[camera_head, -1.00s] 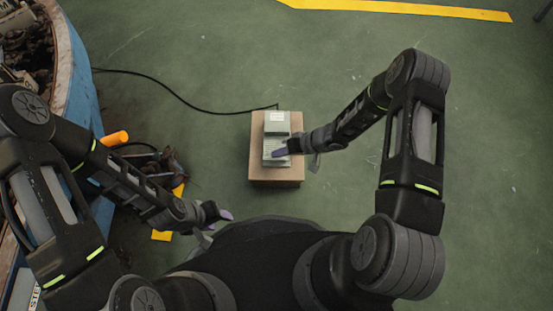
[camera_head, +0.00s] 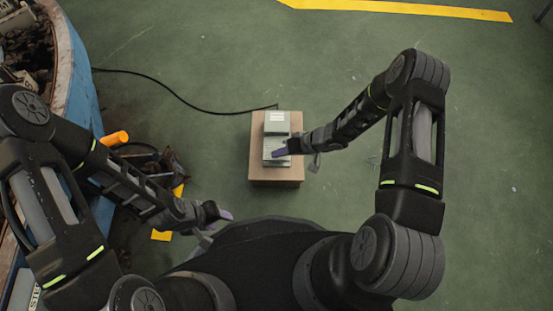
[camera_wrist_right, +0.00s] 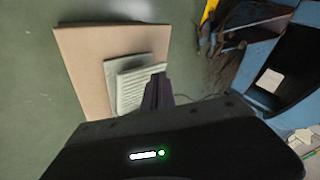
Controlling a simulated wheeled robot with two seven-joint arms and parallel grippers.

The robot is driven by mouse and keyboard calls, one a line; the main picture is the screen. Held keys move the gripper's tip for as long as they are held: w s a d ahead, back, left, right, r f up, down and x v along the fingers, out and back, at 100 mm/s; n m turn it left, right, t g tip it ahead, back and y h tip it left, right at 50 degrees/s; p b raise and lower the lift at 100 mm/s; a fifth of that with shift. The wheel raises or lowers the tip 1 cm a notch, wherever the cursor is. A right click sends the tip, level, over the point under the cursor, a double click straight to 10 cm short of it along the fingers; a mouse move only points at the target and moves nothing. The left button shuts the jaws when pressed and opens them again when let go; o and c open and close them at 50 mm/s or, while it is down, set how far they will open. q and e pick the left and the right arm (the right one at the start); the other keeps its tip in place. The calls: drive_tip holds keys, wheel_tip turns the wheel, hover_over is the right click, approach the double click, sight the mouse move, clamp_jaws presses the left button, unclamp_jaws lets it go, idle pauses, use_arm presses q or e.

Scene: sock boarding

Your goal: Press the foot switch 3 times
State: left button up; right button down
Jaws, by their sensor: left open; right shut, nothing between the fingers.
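The grey-green foot switch (camera_head: 277,124) sits on a cardboard-brown box (camera_head: 258,176) on the floor, in the middle of the head view. Its ribbed pedal faces my body. My right gripper (camera_head: 279,152) is shut and empty, with its purple fingertips over the pedal; whether they touch it I cannot tell. The right wrist view shows the purple fingers (camera_wrist_right: 157,92) in front of the ribbed pedal (camera_wrist_right: 133,90). My left gripper (camera_head: 227,215) is open and empty, low and left of the box, away from the switch.
A black cable runs from the switch to the left. A blue container (camera_head: 80,85) with dark scrap stands at the left. An orange cylinder (camera_head: 115,138) and dark clutter (camera_head: 172,165) lie beside it. The green floor right of the box is clear.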

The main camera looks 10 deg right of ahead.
sight(276, 160)
drive_tip(key=shift+f, duration=0.1)
drive_tip(key=shift+f+b, duration=0.3)
drive_tip(key=shift+f, duration=0.05)
drive_tip(key=shift+s+f+b, duration=0.2)
drive_tip(key=shift+f+b, duration=0.3)
drive_tip(key=shift+f, duration=0.15)
drive_tip(key=shift+s+f+b, duration=0.15)
drive_tip(key=shift+f+b, duration=0.3)
drive_tip(key=shift+f, duration=0.2)
idle(1.5)
drive_tip(key=shift+r, duration=0.15)
idle(0.4)
drive_tip(key=shift+w+r+p, duration=0.2)
drive_tip(key=shift+r+p, duration=0.5)
drive_tip(key=shift+r, duration=0.1)
drive_tip(key=shift+w+r+p, duration=0.15)
drive_tip(key=shift+r+p, duration=0.5)
drive_tip(key=shift+r, duration=0.15)
drive_tip(key=r+p, duration=0.2)
drive_tip(key=r, duration=0.1)
drive_tip(key=w+r+p, duration=0.1)
drive_tip(key=r+p, duration=0.1)
drive_tip(key=shift+d, duration=0.15)
drive_tip(key=shift+s, duration=0.1)
